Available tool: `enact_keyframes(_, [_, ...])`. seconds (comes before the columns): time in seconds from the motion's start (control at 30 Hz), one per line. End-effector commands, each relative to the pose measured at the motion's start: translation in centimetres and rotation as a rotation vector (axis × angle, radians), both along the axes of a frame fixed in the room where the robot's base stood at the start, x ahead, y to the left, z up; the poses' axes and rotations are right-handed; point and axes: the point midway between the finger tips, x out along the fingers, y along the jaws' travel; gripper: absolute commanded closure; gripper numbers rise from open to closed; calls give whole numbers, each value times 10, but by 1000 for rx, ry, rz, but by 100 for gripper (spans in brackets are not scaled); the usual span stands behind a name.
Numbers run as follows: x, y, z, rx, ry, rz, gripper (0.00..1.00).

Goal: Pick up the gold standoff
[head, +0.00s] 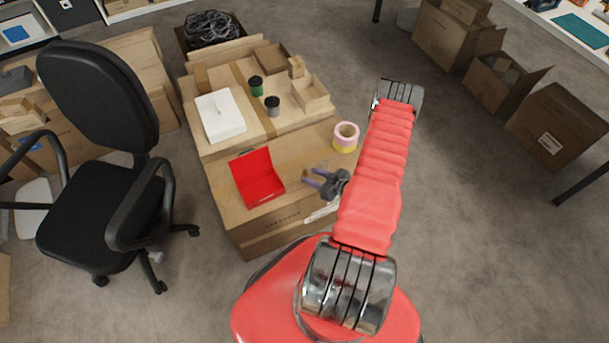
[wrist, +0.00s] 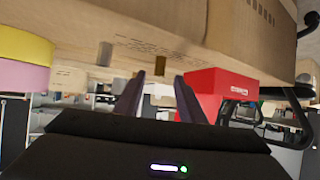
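The gold standoff (wrist: 160,65) shows in the wrist view as a small brass-coloured post on the carton top, which appears upside down there. It lies beyond my gripper (wrist: 159,77), in line with the gap between the two fingertips. The fingers are apart, with nothing visible held between them. In the head view my gripper (head: 310,176) is low over the front carton, between the red open box (head: 257,178) and the tape roll (head: 345,136). I cannot make out the standoff in the head view.
Behind are a white box (head: 220,116) and two dark-lidded jars. An office chair (head: 100,190) stands left.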

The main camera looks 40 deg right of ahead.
Motion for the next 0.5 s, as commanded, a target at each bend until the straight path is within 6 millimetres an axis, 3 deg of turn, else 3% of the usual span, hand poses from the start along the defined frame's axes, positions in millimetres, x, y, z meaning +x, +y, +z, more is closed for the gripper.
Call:
enact_keyframes(0.23, [6,1,-4,0,0,1,64])
enact_keyframes(0.5, [35,3,-21,1,0,3,64])
